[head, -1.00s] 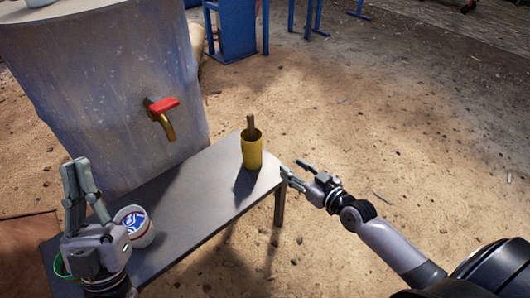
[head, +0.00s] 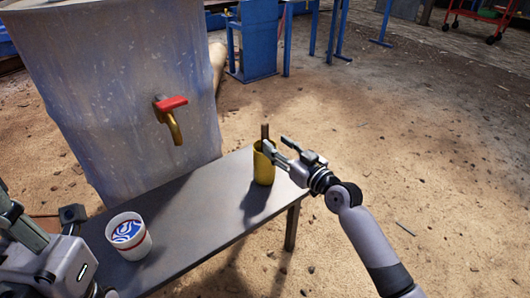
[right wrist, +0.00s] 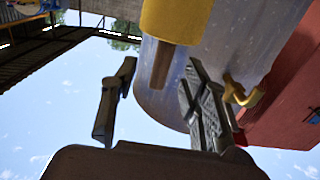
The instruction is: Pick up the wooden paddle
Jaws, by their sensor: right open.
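The wooden paddle (head: 265,132) is a brown stick standing upright in a yellow cup (head: 263,168) on the far right end of the grey bench (head: 190,215). Only its upper part shows; the rest is hidden in the cup. My right gripper (head: 281,146) is open at the cup's rim, beside the paddle. In the right wrist view, the picture is upside down and the paddle (right wrist: 162,65) shows between the two parted fingers, with the yellow cup (right wrist: 175,18) above. My left gripper (head: 38,225) is at the left edge, partly cut off.
Behind the bench is a large grey barrel (head: 120,85) with a red-handled tap (head: 170,110). Open sandy ground lies right of the bench.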

